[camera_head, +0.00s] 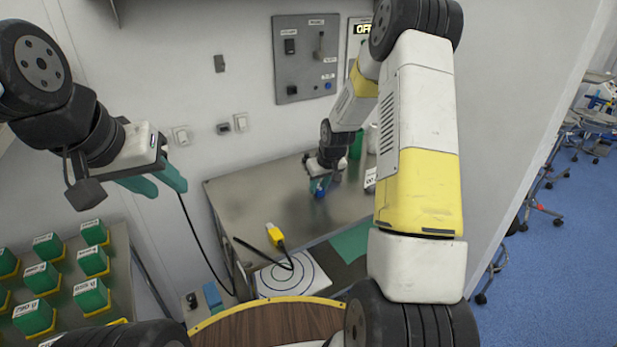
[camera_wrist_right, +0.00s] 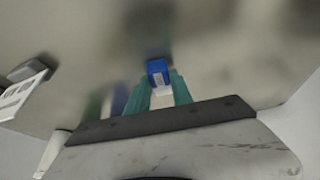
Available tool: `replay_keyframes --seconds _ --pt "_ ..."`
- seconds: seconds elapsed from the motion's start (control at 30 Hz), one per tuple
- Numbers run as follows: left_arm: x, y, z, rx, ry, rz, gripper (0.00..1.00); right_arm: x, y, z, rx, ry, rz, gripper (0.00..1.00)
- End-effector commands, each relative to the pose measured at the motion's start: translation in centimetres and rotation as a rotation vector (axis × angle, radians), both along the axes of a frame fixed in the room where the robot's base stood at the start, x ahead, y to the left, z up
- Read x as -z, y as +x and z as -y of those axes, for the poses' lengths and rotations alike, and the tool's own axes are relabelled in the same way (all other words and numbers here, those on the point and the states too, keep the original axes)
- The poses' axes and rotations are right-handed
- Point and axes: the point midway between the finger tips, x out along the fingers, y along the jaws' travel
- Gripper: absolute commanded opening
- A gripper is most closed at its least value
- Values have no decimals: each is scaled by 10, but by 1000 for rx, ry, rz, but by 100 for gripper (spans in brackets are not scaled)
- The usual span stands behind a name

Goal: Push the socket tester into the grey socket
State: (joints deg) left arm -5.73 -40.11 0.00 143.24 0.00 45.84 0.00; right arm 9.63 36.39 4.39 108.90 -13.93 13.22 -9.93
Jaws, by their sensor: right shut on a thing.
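My right gripper (camera_head: 321,186) is shut on a small blue and white block, seemingly the socket tester (camera_head: 322,189), above the metal table. In the right wrist view the tester's blue end (camera_wrist_right: 157,72) sticks out beyond the teal fingers (camera_wrist_right: 163,92), with its white part between them. A small dark grey socket (camera_head: 223,129) is on the back wall, between two white wall fittings, left of and away from the tester. My left gripper (camera_head: 153,184) is at the left, its teal fingers apart and empty.
A metal table (camera_head: 265,190) stands against the wall. A yellow plug (camera_head: 275,235) with a black cable lies near a white sheet with circles (camera_head: 293,277). A wall panel (camera_head: 307,57) with switches hangs above. Several green boxes (camera_head: 90,294) stand at the left.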

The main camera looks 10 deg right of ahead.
Motion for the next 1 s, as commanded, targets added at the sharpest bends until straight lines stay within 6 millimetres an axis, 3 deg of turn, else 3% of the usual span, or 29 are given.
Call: replay_keyframes --seconds 0.33,0.8,1.0 --pt "0 0 0 0 0 0 36 -36 -3 1 1 0 2 0" --pt "0 0 0 0 0 0 36 -45 -119 16 3 0 1 0" --pt "0 0 0 0 0 0 36 -48 -149 19 2 0 2 0"
